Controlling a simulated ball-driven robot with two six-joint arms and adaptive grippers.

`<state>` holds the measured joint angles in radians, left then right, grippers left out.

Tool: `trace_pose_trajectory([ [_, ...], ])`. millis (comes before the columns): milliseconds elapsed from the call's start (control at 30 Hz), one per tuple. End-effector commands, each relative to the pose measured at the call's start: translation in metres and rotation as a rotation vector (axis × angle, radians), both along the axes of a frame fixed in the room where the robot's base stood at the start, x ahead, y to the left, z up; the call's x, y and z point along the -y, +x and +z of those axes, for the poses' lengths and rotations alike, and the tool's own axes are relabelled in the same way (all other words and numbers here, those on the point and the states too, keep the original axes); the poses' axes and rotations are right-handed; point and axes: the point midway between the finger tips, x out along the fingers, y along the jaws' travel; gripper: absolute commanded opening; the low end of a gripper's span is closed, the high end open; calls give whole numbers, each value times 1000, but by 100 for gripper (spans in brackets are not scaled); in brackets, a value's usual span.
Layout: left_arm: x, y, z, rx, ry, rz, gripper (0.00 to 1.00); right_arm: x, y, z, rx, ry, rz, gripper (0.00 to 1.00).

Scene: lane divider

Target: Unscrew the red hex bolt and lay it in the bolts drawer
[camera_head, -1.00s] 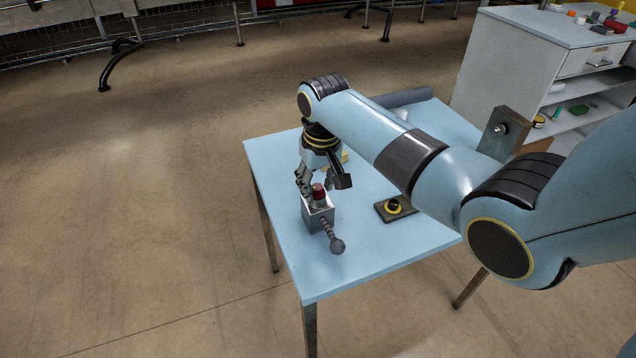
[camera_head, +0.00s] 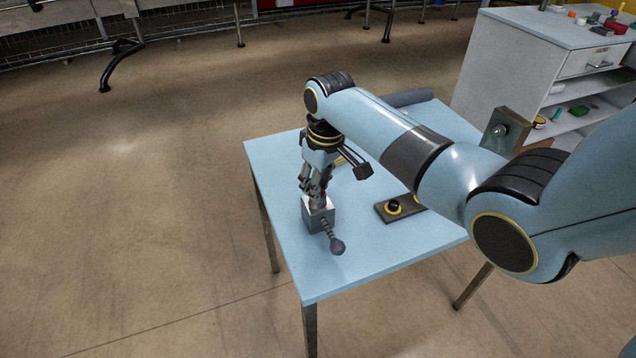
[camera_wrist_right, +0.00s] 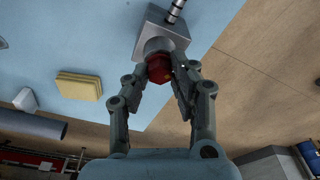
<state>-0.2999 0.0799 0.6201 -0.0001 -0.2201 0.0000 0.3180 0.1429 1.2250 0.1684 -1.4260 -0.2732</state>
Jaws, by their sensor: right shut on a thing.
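The red hex bolt (camera_wrist_right: 159,68) stands on the grey metal block (camera_head: 316,218), its head between the fingers of my right gripper (camera_head: 315,190). In the wrist view both fingers of that gripper close on the bolt's sides from above the block. In the head view the fingers hide nearly all of the bolt. A shut drawer (camera_head: 597,61) with a small label is in the white cabinet at the right; I cannot read the label. My left gripper is not in view.
The block is on a light blue table (camera_head: 290,240). A plate with dark round knobs (camera_head: 392,208) lies right of it. A yellow pad (camera_wrist_right: 79,85) and a grey cylinder (camera_wrist_right: 33,125) lie behind. A post (camera_head: 507,127) stands near my arm. The table's left front is clear.

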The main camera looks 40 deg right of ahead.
Motion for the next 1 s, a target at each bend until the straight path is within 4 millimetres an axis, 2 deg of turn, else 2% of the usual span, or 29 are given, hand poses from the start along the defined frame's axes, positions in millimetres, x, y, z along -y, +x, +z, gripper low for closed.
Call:
trace_pose_trajectory([
  [200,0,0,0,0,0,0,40,1,-2,-2,-7,1,393,6],
  [333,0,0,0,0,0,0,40,1,-2,-2,-7,2,550,6],
  [600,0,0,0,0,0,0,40,1,-3,-3,-8,1,592,6],
  [633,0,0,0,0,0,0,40,1,-3,-3,-8,1,592,25],
  [733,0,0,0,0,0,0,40,1,-3,-3,-8,1,591,37],
  [1000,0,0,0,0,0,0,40,1,-2,-2,-6,0,577,37],
])
